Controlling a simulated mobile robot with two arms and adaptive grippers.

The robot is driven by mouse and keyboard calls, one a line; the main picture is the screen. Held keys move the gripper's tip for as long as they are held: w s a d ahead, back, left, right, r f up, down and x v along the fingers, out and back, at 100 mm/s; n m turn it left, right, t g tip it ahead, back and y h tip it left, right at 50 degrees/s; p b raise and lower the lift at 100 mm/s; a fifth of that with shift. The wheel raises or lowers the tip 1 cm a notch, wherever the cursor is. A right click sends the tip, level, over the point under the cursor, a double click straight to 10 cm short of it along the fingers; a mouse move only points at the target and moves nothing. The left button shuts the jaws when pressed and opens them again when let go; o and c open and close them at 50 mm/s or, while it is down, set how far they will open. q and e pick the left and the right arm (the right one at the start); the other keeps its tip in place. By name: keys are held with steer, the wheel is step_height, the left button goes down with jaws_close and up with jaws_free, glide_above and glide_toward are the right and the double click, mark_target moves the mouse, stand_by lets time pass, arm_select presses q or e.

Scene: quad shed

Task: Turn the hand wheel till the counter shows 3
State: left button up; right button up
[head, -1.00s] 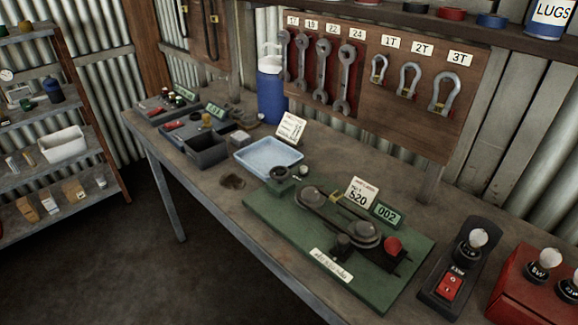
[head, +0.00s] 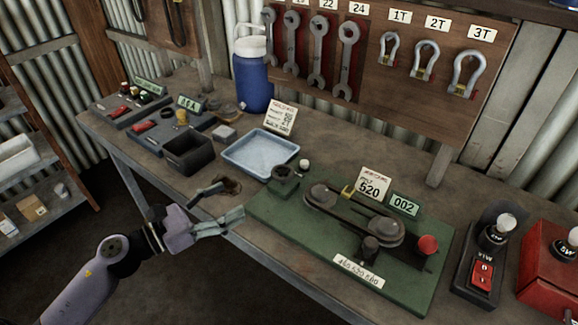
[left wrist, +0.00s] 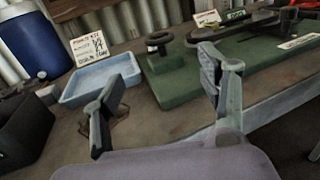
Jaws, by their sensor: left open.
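The green board (head: 330,262) on the bench carries a belt around two round pulleys, and a green counter (head: 404,204) there reads 002. At the board's left end a small dark wheel (head: 284,171) sits on a green block, with a pale knob (head: 304,164) beside it. The dark wheel shows as a ring in the left wrist view (left wrist: 159,40). My left gripper (head: 234,200) is open and empty at the bench's front edge, left of the board and apart from the wheel. It also shows in the left wrist view (left wrist: 155,105). My right gripper is out of view.
A blue tray (head: 238,165) and a dark open box (head: 190,168) lie left of the wheel. A red ball knob (head: 428,244) stands on the board's right end. A switch box (head: 482,275) is at right.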

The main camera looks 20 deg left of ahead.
mark_target(284, 170)
arm_select(q)
steer(key=p+x, duration=0.1)
steer(key=x, duration=0.1)
steer(key=p+x, duration=0.1)
steer(key=x, duration=0.1)
steer(key=shift+r, duration=0.4)
steer(key=p+x, duration=0.1)
steer(key=x, duration=0.4)
steer(key=p+x, duration=0.2)
steer(key=x, duration=0.4)
steer(key=shift+w+f, duration=0.1)
steer(key=shift+f, duration=0.15)
steer(key=shift+w+d+f, duration=0.1)
steer(key=shift+w+d, duration=0.2)
steer(key=shift+w, duration=0.05)
steer(key=shift+c, duration=0.6)
steer(key=c, duration=1.1)
